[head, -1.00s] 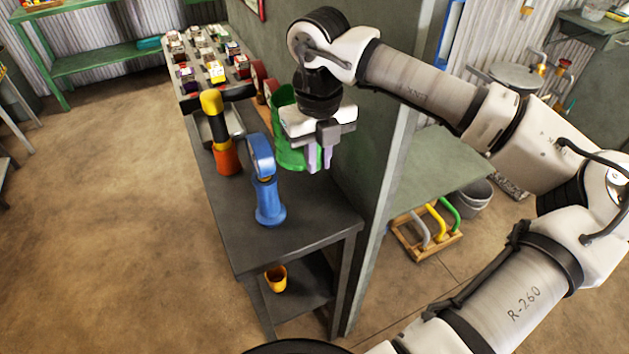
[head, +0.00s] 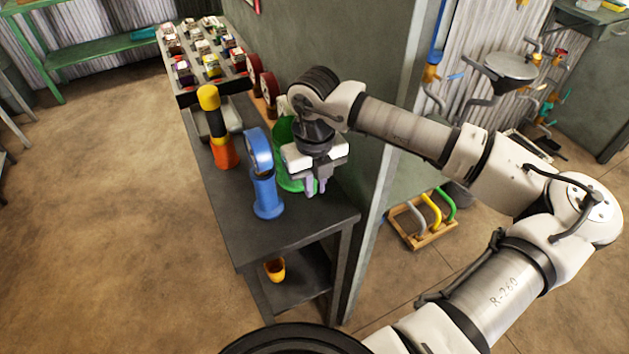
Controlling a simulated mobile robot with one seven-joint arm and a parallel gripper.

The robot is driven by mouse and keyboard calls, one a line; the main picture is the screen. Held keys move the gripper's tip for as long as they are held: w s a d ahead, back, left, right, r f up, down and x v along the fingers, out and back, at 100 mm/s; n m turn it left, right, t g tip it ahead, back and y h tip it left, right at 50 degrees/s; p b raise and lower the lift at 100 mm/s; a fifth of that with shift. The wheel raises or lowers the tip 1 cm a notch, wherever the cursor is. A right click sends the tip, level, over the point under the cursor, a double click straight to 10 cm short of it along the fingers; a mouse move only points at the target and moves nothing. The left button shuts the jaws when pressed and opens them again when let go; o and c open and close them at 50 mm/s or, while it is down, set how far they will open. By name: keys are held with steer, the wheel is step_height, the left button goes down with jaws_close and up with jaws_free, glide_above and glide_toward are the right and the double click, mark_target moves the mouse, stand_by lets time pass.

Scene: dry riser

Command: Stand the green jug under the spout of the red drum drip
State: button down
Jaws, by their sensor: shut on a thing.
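The green jug (head: 284,133) is at the wall side of the dark bench, right of a blue jug-like vessel. My gripper (head: 316,188) is shut on the green jug at its near right side. The gripper and wrist cover much of the jug, and I cannot tell whether its base touches the bench. Two dark red round, drum-like things (head: 268,88) stand by the wall behind the jug. I cannot make out a spout, or which of them is the red drum drip.
The blue vessel (head: 266,190) stands close left of the jug. An orange, black and yellow vessel (head: 221,125) stands farther back. The bench (head: 250,237) is bare in front. The green-grey wall (head: 345,60) bounds its right side. Several small items fill a rack at the far end.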

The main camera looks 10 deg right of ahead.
steer(key=c, duration=1.4)
jaws_free()
steer(key=shift+c, duration=0.2)
steer(key=shift+o, duration=0.5)
step_height(320, 180, up, 12)
steer(key=b, duration=0.3)
steer(key=shift+f, duration=0.1)
steer(key=m+b, duration=0.1)
steer(key=b, duration=0.2)
steer(key=shift+d, duration=0.2)
steer(key=shift+m, duration=0.5)
steer(key=shift+w+a+f, duration=0.1)
steer(key=shift+a+f, duration=0.05)
steer(key=shift+f, duration=2.85)
steer(key=shift+w+a+f, duration=0.1)
steer(key=shift+f, duration=2.85)
